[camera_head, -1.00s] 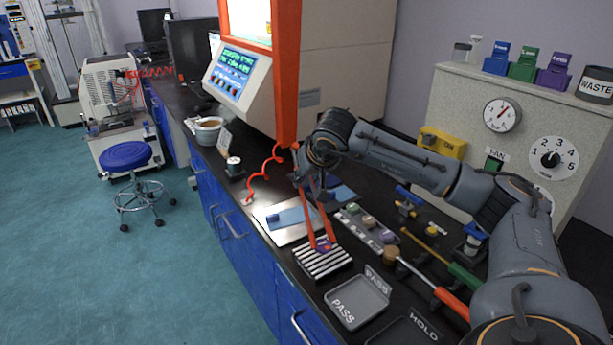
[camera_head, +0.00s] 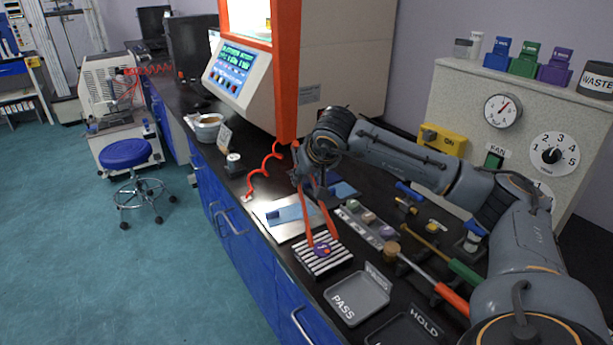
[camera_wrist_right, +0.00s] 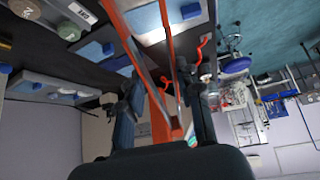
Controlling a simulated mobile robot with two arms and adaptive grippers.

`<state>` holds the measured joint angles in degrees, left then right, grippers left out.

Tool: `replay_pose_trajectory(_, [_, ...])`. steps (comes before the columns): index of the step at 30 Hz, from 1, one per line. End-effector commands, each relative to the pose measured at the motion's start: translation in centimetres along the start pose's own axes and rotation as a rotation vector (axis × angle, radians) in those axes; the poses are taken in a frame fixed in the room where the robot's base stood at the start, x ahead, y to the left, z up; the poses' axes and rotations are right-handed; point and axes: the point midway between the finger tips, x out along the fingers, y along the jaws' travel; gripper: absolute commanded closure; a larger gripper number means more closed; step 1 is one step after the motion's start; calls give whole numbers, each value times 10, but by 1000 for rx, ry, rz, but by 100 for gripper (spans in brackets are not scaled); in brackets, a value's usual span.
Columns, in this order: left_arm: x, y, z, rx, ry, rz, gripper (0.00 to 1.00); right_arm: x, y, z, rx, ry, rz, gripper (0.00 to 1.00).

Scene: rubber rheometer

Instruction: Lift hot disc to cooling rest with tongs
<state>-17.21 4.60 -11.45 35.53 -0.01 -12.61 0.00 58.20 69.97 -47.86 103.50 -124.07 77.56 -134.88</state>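My right gripper (camera_head: 311,181) holds the orange-red tongs (camera_head: 327,218), whose legs point down to the cooling rest. The wrist view also shows the tongs (camera_wrist_right: 132,48) running between the two dark fingers (camera_wrist_right: 160,115). The cooling rest is a dark block with pale slats (camera_head: 311,268) near the counter's front edge. The purple disc (camera_head: 322,251), with an orange-red mark on top, appears to lie flat on the slats. The tong tips are on either side of it; whether they touch it is too small to tell. My left gripper is out of view.
The PASS tray (camera_head: 352,308) and HOLD tray (camera_head: 408,330) are in front of the rest. A pale plate with a blue pad (camera_head: 283,222) lies behind it. A sample strip (camera_head: 366,223) and long-handled tools (camera_head: 450,297) lie to the right. The rheometer (camera_head: 232,70) stands behind.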

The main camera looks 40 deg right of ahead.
Motion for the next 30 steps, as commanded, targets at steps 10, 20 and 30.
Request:
replay_pose_trajectory(10, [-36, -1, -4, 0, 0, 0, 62, -34, 0, -26, 0, 2, -1, 68])
replay_pose_trajectory(20, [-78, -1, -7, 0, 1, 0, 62, -73, 0, -56, 0, 2, -1, 68])
replay_pose_trajectory(30, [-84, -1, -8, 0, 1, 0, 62, -80, 0, -61, 0, 0, 0, 68])
